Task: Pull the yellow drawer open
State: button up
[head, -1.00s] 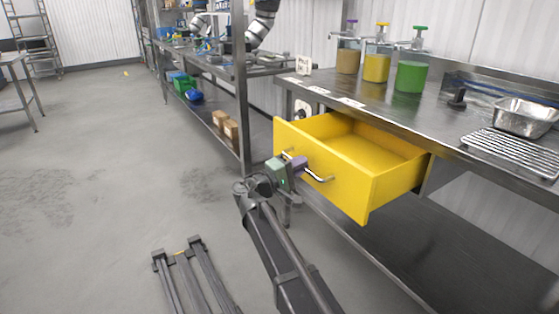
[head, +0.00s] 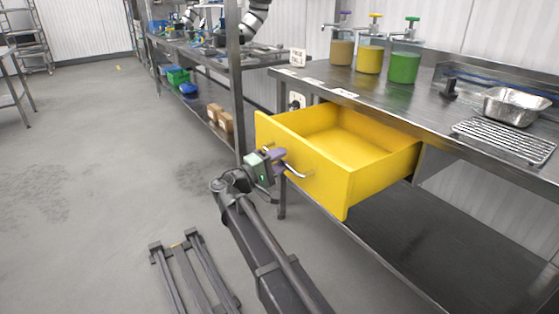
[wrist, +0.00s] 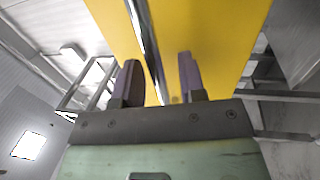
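The yellow drawer (head: 318,172) stands pulled well out from under the steel counter, its empty inside showing in the head view. Its front fills the top of the wrist view (wrist: 225,35). A metal bar handle (head: 297,171) is on that front. My gripper (head: 274,158) is at the left part of the handle. In the wrist view its two purple fingers (wrist: 160,80) are apart, with the handle bar (wrist: 149,45) passing between them. Some yellow shows between the bar and the right finger, so the fingers do not look closed on it.
The steel counter (head: 436,122) carries several pump containers, a metal pan (head: 513,106) and a wire rack (head: 504,140). A steel shelf (head: 237,85) stands to the left. The floor left of the drawer is clear, except for a dark railed frame (head: 192,272).

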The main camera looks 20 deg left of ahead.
jog(key=b+v, duration=0.2)
jog(key=v, duration=0.9)
